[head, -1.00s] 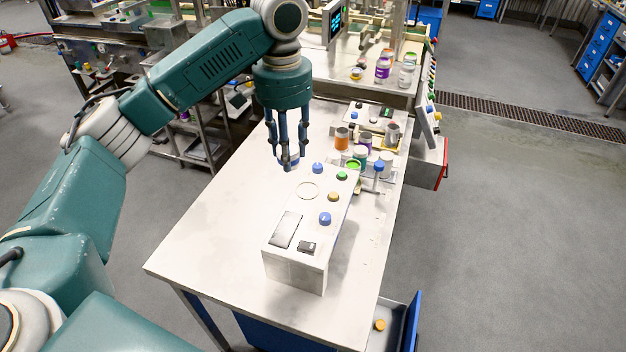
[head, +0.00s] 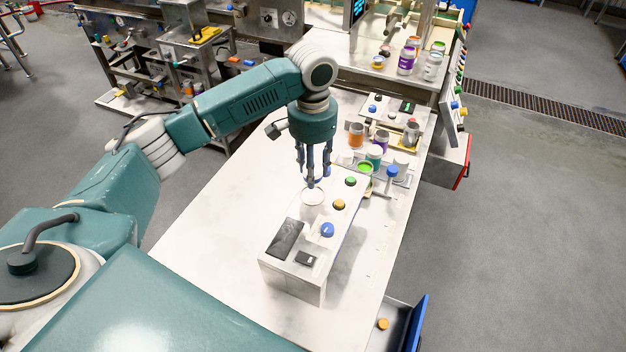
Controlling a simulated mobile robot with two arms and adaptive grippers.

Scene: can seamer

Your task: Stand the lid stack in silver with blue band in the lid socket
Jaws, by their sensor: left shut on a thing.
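My left gripper (head: 314,182) is above the far end of a pale box-shaped unit on the bench, fingers pointing down. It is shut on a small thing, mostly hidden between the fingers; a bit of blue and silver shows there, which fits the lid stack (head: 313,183). A round pale ring on the unit's top, which looks like the lid socket (head: 312,197), lies just below and nearer than the fingertips. It looks empty. I cannot tell the exact height of the fingertips above the top. My right gripper is not in view.
The unit (head: 290,283) carries a blue knob (head: 327,230), an orange knob (head: 339,205), a green knob (head: 351,181) and a dark panel (head: 285,238). Several cans and jars stand behind it, including an orange can (head: 356,135). The bench (head: 215,240) is clear to the left.

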